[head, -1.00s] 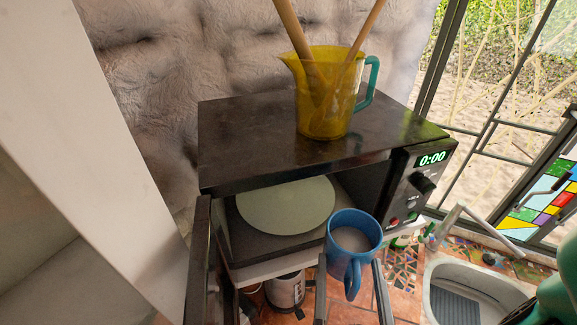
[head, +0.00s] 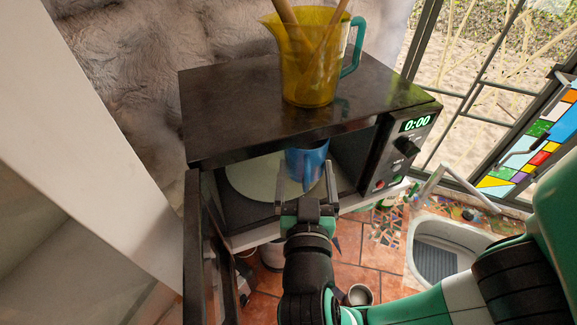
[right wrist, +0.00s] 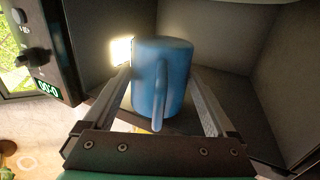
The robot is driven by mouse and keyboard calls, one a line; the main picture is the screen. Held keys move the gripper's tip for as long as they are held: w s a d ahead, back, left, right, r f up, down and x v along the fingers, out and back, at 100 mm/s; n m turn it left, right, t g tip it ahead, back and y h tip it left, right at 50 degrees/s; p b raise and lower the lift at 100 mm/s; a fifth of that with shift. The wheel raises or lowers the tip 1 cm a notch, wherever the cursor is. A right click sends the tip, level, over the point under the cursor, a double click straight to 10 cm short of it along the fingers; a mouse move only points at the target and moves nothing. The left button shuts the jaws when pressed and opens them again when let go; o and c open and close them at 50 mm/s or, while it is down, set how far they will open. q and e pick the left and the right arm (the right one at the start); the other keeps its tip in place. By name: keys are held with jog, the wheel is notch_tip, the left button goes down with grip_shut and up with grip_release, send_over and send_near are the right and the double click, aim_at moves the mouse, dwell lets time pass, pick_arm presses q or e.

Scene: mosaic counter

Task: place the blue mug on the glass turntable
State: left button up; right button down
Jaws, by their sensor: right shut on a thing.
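The blue mug (head: 308,158) is inside the open microwave, over the right part of the pale round glass turntable (head: 248,181). My right gripper (head: 305,172) reaches in from the front and is shut on the mug, one finger on each side. In the right wrist view the mug (right wrist: 165,75) sits between the fingers with its handle facing the gripper. I cannot tell whether its base touches the turntable. The gripper and mug hide part of the glass. My left gripper is not in view.
The black microwave (head: 235,110) has its door (head: 195,245) swung open at the left. A yellow jug (head: 308,60) with wooden utensils stands on top. The control panel (head: 402,150) is at the right of the opening. A sink (head: 450,255) lies further right.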

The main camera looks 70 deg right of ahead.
jog(key=w+d, duration=0.4)
jog(key=d, duration=0.1)
jog(key=shift+w+d+r, duration=0.1)
jog(key=shift+w+d, duration=0.25)
jog(key=shift+w, duration=0.05)
jog(key=shift+w+d+f+b, duration=0.15)
jog(key=shift+f+b, duration=0.3)
jog(key=shift+f, duration=0.8)
jog(key=shift+w+f+b, duration=0.1)
jog(key=shift+f+b, duration=0.5)
jog(key=shift+f, duration=1.7)
jog(key=shift+d, duration=0.1)
jog(key=shift+f, duration=0.15)
grip_release()
jog(key=shift+f, duration=0.1)
